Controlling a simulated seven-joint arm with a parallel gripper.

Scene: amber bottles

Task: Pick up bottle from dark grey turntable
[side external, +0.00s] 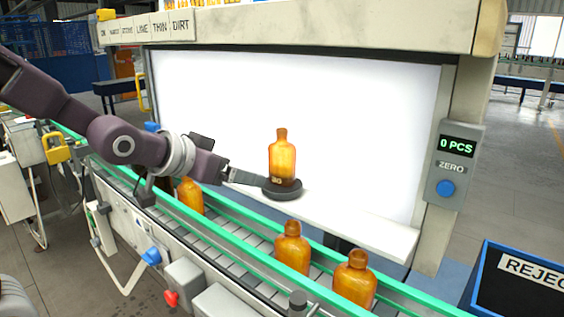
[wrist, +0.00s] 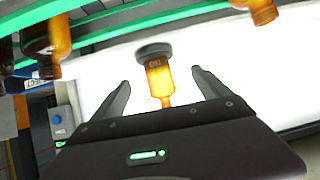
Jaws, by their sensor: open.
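An amber bottle (side external: 282,160) stands upright on the small round dark grey turntable (side external: 283,193), in front of the bright white panel. In the side view my gripper (side external: 252,178) is level with the lower part of the bottle, at its left. In the wrist view my gripper (wrist: 160,86) is open, with one finger on each side of the bottle (wrist: 158,80) and a visible gap to each. The turntable (wrist: 153,50) shows beyond the fingertips in that view. Nothing is held.
A white shelf (side external: 345,220) carries the turntable. Below it, a conveyor with green rails (side external: 230,207) holds several amber bottles, including one (side external: 292,248) in front. A counter box (side external: 455,165) is on the right post, and a black reject bin (side external: 515,285) stands at lower right.

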